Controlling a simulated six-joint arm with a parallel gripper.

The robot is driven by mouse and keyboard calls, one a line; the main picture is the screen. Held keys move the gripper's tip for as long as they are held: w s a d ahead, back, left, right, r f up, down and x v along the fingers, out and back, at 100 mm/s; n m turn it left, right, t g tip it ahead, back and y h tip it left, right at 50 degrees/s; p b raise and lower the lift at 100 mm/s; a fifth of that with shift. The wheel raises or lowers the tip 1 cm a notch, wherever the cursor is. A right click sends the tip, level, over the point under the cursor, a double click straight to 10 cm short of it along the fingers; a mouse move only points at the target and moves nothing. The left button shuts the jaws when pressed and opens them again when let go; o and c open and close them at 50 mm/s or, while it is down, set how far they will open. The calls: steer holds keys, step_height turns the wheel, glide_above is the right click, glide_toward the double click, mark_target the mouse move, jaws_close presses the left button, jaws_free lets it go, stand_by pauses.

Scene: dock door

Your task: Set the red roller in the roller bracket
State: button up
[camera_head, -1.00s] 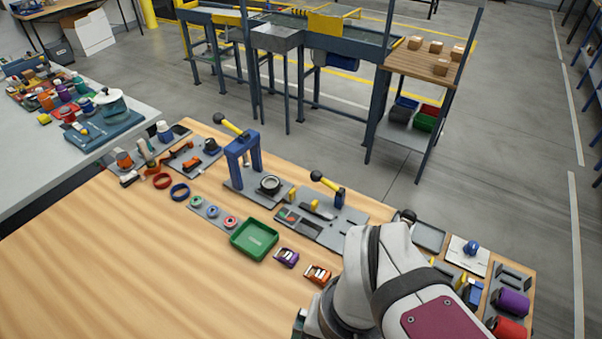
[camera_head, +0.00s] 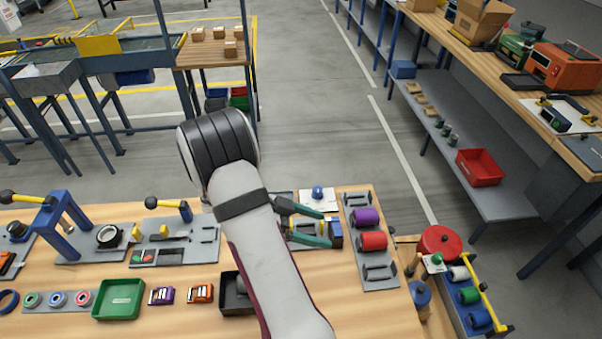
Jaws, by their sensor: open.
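The red roller (camera_head: 372,241) lies across a grey board at the right end of the wooden bench. A purple roller (camera_head: 367,217) lies just behind it on the same board. Dark bracket fittings show on the board with no roller in them, one at the far end (camera_head: 355,200) and one at the near end (camera_head: 380,272). I cannot tell which is the roller bracket. My gripper (camera_head: 328,228) has its green fingers spread, left of the red roller and apart from it. My arm hides part of the bench.
A rack (camera_head: 463,305) with white, green and blue rollers and a red disc (camera_head: 440,242) stand right of the board. A green tray (camera_head: 118,299), a black tray (camera_head: 236,296) and lever fixtures (camera_head: 183,232) are to the left.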

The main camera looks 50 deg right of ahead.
mark_target(370, 239)
steer(key=shift+m+h, duration=0.3)
steer(key=shift+m, duration=0.2)
steer(key=x, duration=1.2)
steer(key=w+x, duration=0.1)
steer(key=x, duration=0.5)
steer(key=shift+d+f, duration=0.15)
steer(key=shift+f, duration=0.1)
jaws_close()
